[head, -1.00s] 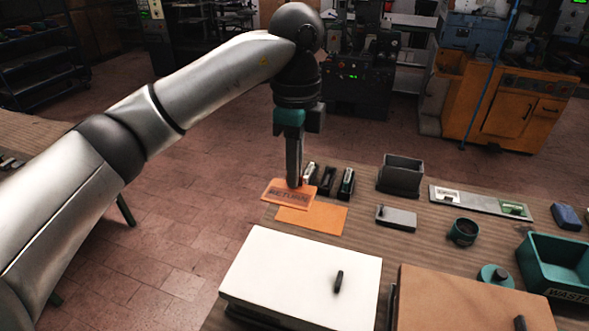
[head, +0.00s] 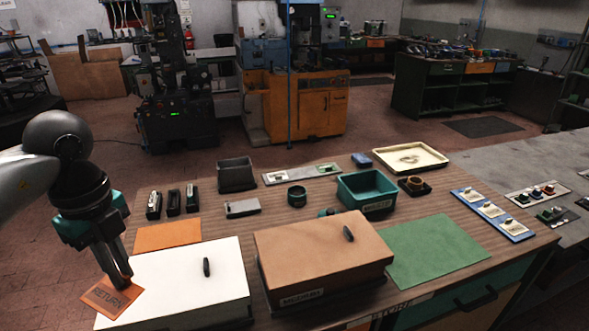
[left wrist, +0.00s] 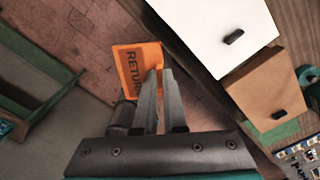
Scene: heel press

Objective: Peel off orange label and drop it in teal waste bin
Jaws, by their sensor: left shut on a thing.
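My left gripper (head: 125,280) is shut on the orange label (head: 107,298), which reads RETURN. It holds the label by one edge beside the white box, off the left side of the table. In the left wrist view the label (left wrist: 130,68) sticks out to the left of the shut fingertips (left wrist: 160,76), with floor behind it. The teal waste bin (head: 352,198) stands on the table right of centre, behind the brown box, and looks empty. My right gripper is not in view.
The white box (head: 180,275) and brown box (head: 320,245) stand at the table's front. An orange sheet (head: 167,235), small dark blocks (head: 173,203), a dark grey bin (head: 237,174) and a dark cup (head: 297,196) lie behind them. A green mat (head: 437,250) is clear.

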